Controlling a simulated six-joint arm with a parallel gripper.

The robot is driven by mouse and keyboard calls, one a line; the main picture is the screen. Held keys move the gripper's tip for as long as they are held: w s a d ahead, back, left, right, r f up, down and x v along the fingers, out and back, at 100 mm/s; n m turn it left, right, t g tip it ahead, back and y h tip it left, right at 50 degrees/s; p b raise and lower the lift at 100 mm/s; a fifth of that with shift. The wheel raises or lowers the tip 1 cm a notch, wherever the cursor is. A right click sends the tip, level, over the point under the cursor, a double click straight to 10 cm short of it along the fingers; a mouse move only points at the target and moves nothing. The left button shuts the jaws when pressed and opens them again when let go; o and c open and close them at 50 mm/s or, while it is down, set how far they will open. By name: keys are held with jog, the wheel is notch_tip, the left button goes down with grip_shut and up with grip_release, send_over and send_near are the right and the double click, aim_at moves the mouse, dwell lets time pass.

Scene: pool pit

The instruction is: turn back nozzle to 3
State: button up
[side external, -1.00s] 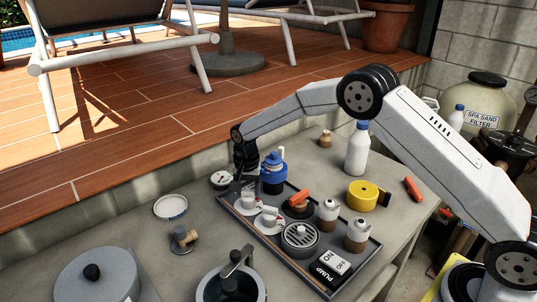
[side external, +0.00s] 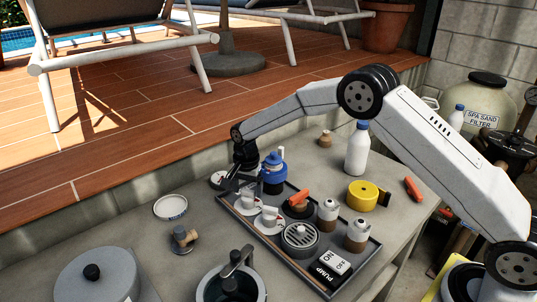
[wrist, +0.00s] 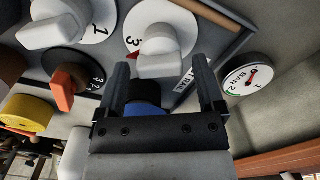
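Two white lever knobs on white dials stand on the dark tray. The one nearer my gripper, a white knob (side external: 247,196), also shows in the wrist view (wrist: 163,48). Its dial (wrist: 128,20) shows a 3 beside a red mark, with part of a label near the tray edge. The second white knob (side external: 269,214) shows a 1 on its dial at the wrist view's upper left. My gripper (wrist: 160,75) is open, its fingers spread wide, with the near knob's lever just beyond and between the fingertips. I cannot tell whether they touch it. In the side view my gripper (side external: 230,182) is beside this knob.
A blue valve (side external: 272,172) stands close beside my gripper, partly hidden in the wrist view. A round gauge (wrist: 248,80) lies beyond the tray edge. An orange-handled valve (side external: 299,199), brown-based bottles and a yellow roll (side external: 363,194) stand to the right.

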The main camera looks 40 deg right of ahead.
aim_at(248, 190)
jog(key=shift+r, duration=0.1)
dwell(0.3)
jog(key=shift+r, duration=3.8)
jog(key=shift+s, duration=0.1)
jog(key=shift+s+d+r+n, duration=0.2)
jog(key=shift+s+n, duration=0.1)
jog(key=shift+s, duration=0.15)
jog(key=s+d+n+t, duration=0.1)
jog(key=s+n, duration=0.4)
jog(key=s, duration=0.8)
jog(key=s+d+n+t, duration=0.1)
jog(key=s+d+n, duration=0.3)
jog(key=s, duration=1)
jog(key=shift+s+d+f+n+t, duration=0.2)
jog(key=shift+s+n+t, duration=0.1)
jog(key=shift+n, duration=0.9)
jog(key=shift+c, duration=0.2)
